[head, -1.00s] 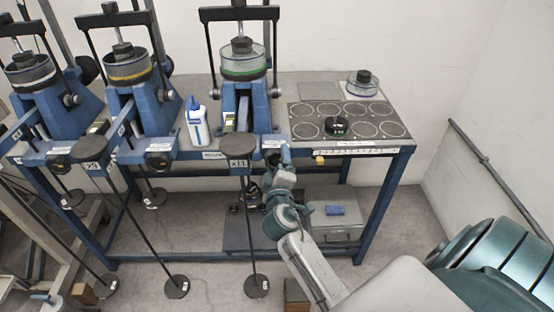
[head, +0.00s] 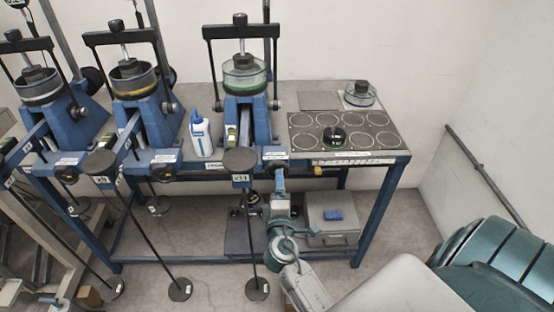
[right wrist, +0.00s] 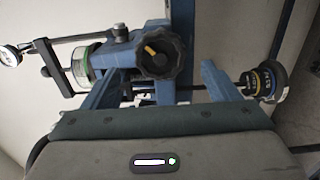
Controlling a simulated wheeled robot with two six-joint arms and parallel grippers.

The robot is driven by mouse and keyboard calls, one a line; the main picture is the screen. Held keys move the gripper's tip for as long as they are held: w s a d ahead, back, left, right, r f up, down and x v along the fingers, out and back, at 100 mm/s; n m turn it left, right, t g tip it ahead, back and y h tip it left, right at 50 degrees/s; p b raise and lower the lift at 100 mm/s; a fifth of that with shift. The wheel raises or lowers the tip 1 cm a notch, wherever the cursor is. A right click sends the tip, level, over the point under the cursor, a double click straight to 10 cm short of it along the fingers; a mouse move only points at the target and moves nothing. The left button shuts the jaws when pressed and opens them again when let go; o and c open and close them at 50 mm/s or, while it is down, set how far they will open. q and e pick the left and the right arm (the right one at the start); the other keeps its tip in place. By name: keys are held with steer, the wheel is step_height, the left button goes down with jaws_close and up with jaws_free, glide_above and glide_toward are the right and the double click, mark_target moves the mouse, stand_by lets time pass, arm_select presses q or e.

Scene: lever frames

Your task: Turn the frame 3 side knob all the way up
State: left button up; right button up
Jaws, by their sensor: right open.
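Frame 3 (head: 262,125), the blue lever frame with the green-ringed cell (head: 245,75), is the rightmost of the frames on the bench. Its side knob (right wrist: 163,52) is black and lobed with a yellow mark, seen face-on in the right wrist view. In the head view the knob area at the bench's front edge is small and partly covered by my arm. My right gripper (right wrist: 160,85) is open, with one finger to each side of the knob's lower part in that view. I cannot tell whether the fingers touch it. My left gripper is out of view.
A hanger labelled x11 (head: 240,162) stands just left of my right arm. A white-blue bottle (head: 201,135) is on the bench. A plate with ring marks (head: 345,135) lies at right. A grey case (head: 334,236) is under the bench. Stacked weights (right wrist: 263,82) show at right.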

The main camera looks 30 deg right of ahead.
steer(key=w+d+n+p, duration=0.1)
steer(key=w+p, duration=0.1)
steer(key=w+d+n+p, duration=0.1)
steer(key=w+n, duration=0.1)
steer(key=w+d+n+p, duration=0.1)
steer(key=w+p, duration=0.1)
steer(key=shift+w+d+r+n+p, duration=0.1)
steer(key=shift+w+d+n+p, duration=0.2)
steer(key=shift+d+n, duration=0.1)
steer(key=shift+a+y, duration=0.1)
steer(key=shift+y, duration=0.2)
steer(key=c, duration=0.3)
steer(key=shift+f, duration=0.2)
steer(key=c, duration=1)
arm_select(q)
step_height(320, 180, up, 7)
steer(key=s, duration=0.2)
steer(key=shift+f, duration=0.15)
arm_select(e)
steer(key=shift+r, duration=0.1)
